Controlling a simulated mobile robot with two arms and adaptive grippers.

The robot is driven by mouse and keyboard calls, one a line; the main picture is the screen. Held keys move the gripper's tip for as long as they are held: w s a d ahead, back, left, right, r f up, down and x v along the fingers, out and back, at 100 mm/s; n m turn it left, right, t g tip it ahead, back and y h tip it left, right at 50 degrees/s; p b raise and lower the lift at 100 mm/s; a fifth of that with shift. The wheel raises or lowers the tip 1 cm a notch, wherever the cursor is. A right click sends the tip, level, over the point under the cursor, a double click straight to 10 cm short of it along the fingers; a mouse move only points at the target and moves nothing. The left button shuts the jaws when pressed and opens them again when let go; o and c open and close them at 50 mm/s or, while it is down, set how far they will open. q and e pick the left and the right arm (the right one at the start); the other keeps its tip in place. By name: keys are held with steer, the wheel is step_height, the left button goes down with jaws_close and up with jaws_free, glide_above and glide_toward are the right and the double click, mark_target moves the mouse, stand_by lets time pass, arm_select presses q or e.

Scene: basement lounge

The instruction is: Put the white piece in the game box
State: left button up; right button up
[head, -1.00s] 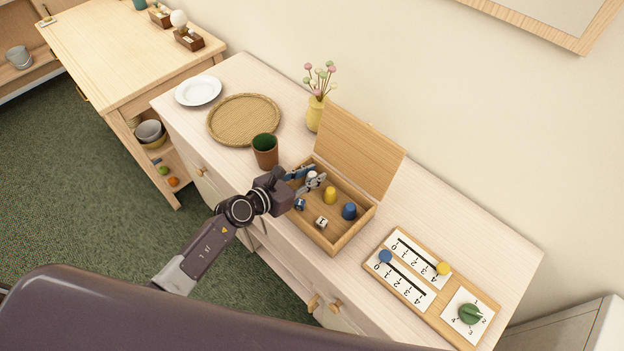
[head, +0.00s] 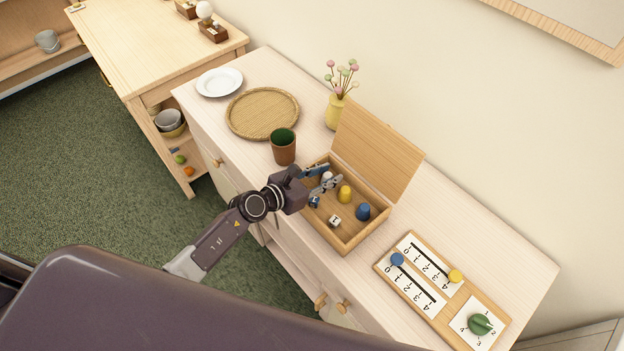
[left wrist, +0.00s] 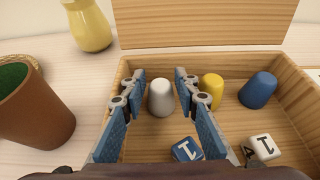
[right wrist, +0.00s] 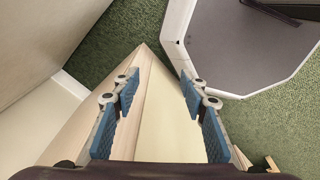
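The white piece (head: 327,176) stands upright inside the open wooden game box (head: 345,246), at its left end. In the left wrist view the white piece (left wrist: 161,98) shows in the gap between the fingers of my left gripper (left wrist: 160,78), with space on both sides. That gripper also shows in the head view (head: 333,173); it is open, its fingers reaching into the box. My right gripper (right wrist: 160,82) is open and empty, away from the box over the floor and a pale furniture edge.
The box also holds a yellow piece (head: 344,194), a blue piece (head: 363,212) and dice (head: 335,221). Its raised lid (head: 380,150) stands behind. A brown cup (head: 284,148) is close by on the left, and a slider board (head: 440,290) lies to the right.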

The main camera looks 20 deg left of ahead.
arm_select(q)
steer(key=v, duration=1)
steer(key=shift+s+a, duration=0.15)
steer(key=shift+s, duration=0.1)
steer(key=shift+s+a+r, duration=0.25)
steer(key=shift+s+r, duration=0.05)
steer(key=shift+s, duration=0.15)
